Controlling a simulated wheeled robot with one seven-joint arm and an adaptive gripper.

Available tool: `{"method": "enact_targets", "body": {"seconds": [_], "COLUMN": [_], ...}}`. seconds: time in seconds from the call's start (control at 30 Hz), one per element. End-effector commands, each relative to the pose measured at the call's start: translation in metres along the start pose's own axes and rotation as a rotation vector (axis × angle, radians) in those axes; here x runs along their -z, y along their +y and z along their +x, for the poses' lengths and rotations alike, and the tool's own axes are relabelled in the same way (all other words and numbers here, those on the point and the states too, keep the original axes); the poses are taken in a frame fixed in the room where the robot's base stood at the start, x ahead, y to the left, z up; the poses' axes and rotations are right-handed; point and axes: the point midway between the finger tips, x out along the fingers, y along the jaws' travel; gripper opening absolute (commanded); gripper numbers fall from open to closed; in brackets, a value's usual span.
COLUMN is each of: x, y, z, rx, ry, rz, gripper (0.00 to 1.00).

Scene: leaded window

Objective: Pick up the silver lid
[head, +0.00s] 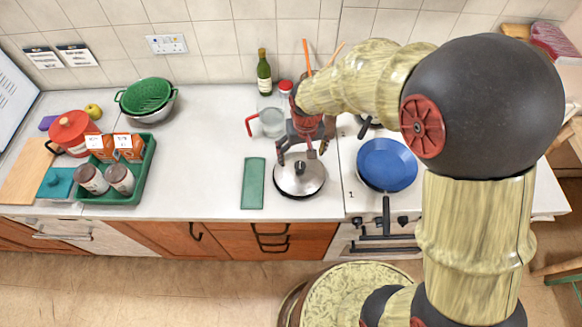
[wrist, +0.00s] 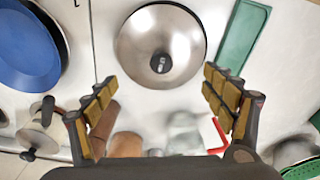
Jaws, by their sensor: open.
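The silver lid (head: 301,176) is round with a black knob and lies on the white worktop near its front edge. In the wrist view the lid (wrist: 140,55) is at the top centre, its black knob (wrist: 161,63) facing the camera. My gripper (head: 298,159) is over the back part of the lid in the head view. In the wrist view my gripper (wrist: 160,95) is open, with its fingers spread wide and nothing between them. The lid's knob lies ahead of the fingertips, roughly midway between them. I cannot tell the height of the fingers above the lid.
A green cloth or board (head: 253,183) lies just left of the lid. A blue pan (head: 386,163) is on the stove at right. A jug with a red handle (head: 271,121) and a green bottle (head: 264,74) stand behind. A green tray (head: 146,178) stands farther left, with clear worktop between.

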Motion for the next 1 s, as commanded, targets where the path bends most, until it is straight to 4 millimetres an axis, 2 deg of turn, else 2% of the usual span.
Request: {"method": "enact_targets", "body": {"seconds": [0.47,0.73,1.0], "x": [-0.001,-0.002,-0.002], "y": [-0.002,-0.004,-0.004], "z": [0.039,0.076,0.078], "rx": [0.001,0.001,0.001], "ry": [0.006,0.006,0.008], "rz": [0.014,0.014,0.014], "gripper": [0.83,0.83,0.82]}}
